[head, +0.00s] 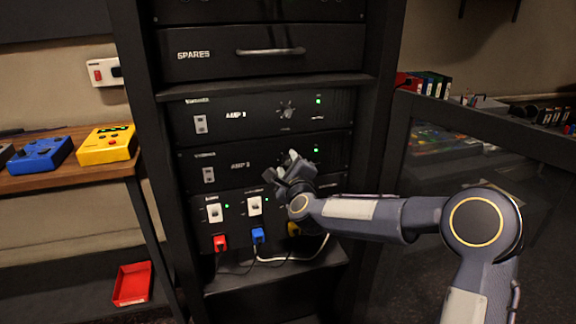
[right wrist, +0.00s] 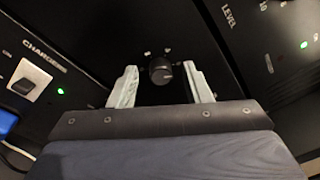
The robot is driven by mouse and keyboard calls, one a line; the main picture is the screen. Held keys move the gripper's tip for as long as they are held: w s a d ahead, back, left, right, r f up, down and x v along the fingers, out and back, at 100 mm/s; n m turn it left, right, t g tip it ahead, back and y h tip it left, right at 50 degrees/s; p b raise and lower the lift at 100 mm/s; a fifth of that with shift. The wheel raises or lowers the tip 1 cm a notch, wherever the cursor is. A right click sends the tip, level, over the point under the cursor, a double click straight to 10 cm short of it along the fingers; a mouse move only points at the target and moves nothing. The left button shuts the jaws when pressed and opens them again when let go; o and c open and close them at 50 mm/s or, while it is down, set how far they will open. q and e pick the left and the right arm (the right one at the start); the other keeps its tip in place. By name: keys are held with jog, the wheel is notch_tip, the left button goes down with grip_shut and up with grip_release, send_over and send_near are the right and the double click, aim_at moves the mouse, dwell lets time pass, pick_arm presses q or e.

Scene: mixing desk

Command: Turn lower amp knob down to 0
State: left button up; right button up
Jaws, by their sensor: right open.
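The lower amp, AMP 2 (head: 239,165), is a black panel in the rack, under AMP 1 (head: 236,115). My right gripper (head: 291,162) is in front of it and hides its knob in the head view. In the right wrist view the round black knob (right wrist: 161,71) shows between the two pale fingertips of my right gripper (right wrist: 162,86). The fingers are open, one on each side, with a visible gap to the knob. I cannot clearly read where its pointer is. My left gripper is out of view.
AMP 1's knob (head: 286,110) is just above my gripper. A SPARES drawer (head: 265,51) with a bar handle is higher up.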

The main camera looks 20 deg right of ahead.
jog(key=shift+c, duration=0.4)
grip_shut()
